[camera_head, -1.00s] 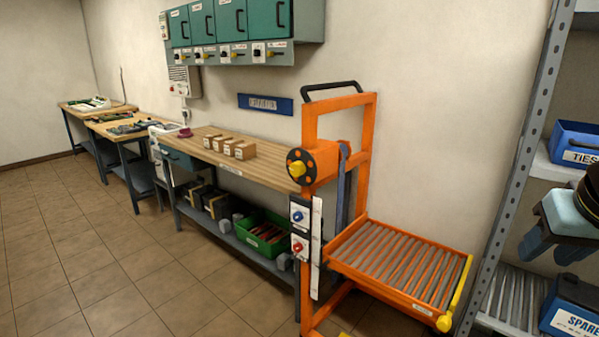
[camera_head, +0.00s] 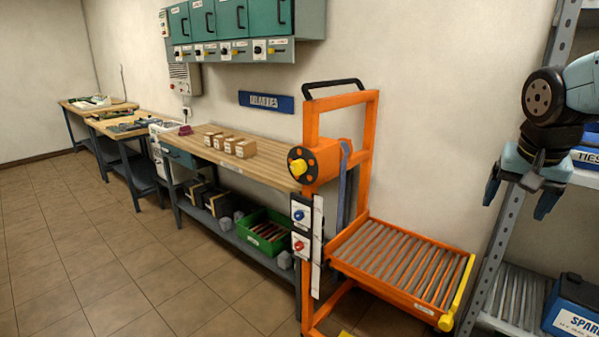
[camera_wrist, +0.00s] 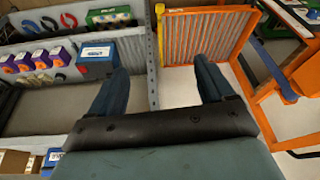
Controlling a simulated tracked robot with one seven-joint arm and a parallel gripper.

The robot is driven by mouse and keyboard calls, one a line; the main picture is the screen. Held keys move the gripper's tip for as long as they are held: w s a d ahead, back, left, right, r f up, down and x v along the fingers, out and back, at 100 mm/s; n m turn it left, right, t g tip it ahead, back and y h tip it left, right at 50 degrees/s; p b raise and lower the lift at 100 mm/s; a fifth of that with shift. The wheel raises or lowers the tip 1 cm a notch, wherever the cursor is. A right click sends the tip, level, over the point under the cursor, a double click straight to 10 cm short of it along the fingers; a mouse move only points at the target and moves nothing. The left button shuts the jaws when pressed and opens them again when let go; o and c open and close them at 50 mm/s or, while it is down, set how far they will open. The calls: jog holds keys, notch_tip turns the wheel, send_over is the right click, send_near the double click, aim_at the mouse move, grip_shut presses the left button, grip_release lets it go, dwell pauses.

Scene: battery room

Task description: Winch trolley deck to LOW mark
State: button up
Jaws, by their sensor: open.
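The orange winch trolley (camera_head: 367,150) stands in the middle right, beside the bench. Its roller deck (camera_head: 405,262) is low on the frame and has a yellow front bar. My gripper (camera_head: 518,196) is open and empty, right of the trolley before the shelf. The deck also shows in the wrist view (camera_wrist: 205,36), beyond the fingers.
A grey metal shelf rack (camera_head: 497,240) with blue bins stands at the right, close to my arm. A workbench (camera_head: 255,170) with small boxes runs along the wall, with a green crate (camera_head: 262,232) beneath. Teal cabinets (camera_head: 230,20) hang above. The left floor is clear.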

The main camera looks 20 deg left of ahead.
jog(key=w+a+f+m+h, duration=0.1)
jog(key=w+a+f+h, duration=0.2)
jog(key=w, duration=0.5)
jog(key=w+a+f+m, duration=0.25)
jog(key=w+a, duration=0.25)
jog(key=w, duration=0.3)
jog(key=w+a+f+t+h, duration=0.1)
jog(key=w+a+f+h, duration=0.15)
jog(key=w+a, duration=0.35)
jog(key=w+a+f+t+h, duration=0.1)
jog(key=w+a+f, duration=0.25)
jog(key=a, duration=0.45)
jog(key=t, duration=1.1)
send_near(295, 171)
jog(key=shift+n, duration=0.25)
jog(key=x, duration=1)
jog(key=shift+w+d+r, duration=0.1)
jog(key=shift+w+d, duration=0.05)
jog(key=shift+w, duration=0.15)
jog(key=shift+c, duration=0.4)
